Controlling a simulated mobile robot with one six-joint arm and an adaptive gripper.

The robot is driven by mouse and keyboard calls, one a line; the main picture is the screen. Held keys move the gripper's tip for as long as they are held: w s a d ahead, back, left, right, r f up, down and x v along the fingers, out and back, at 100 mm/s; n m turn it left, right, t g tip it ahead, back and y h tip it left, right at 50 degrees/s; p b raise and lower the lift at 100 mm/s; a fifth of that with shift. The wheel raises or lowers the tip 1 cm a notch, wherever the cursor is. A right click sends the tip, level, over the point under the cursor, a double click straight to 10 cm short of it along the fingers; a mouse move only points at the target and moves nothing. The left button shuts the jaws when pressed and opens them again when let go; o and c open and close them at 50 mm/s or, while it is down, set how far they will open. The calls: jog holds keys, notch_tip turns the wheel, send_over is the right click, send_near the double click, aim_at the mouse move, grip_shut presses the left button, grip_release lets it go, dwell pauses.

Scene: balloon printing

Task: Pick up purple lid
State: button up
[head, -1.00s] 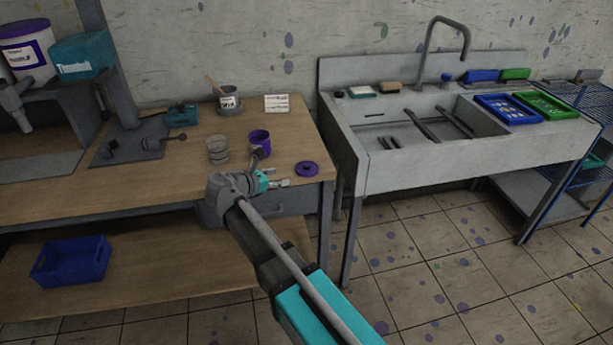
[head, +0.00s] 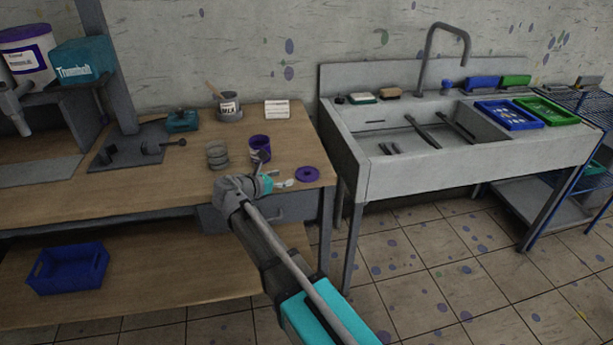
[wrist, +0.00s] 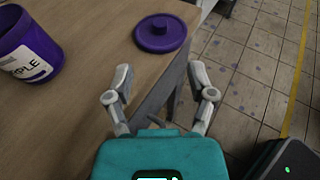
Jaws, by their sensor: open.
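The purple lid (head: 307,174) lies flat on the wooden table near its front right corner. In the wrist view the lid (wrist: 160,33) is a round disc with a raised knob, just beyond my fingertips. My gripper (wrist: 161,82) is open and empty, its two fingers spread on the near side of the lid, not touching it. In the head view my gripper (head: 287,184) is at the table's front edge, left of the lid. A purple cup (head: 259,149) with a white label stands behind my gripper; it also shows in the wrist view (wrist: 28,45).
A clear round container (head: 217,155) stands left of the cup. A grey pot (head: 229,107) and a white card (head: 277,109) are farther back. The table's right edge is close to the lid, with a gap before the sink (head: 450,150). A blue crate (head: 68,270) is below.

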aim_at(307, 170)
jog(key=shift+b+x, duration=0.45)
jog(key=shift+x, duration=1.8)
jog(key=shift+w, duration=0.1)
jog(key=shift+b+x, duration=0.6)
jog(key=shift+x, duration=1.95)
jog(key=shift+r, duration=0.15)
jog(key=c, duration=0.9)
jog(key=shift+o, duration=0.2)
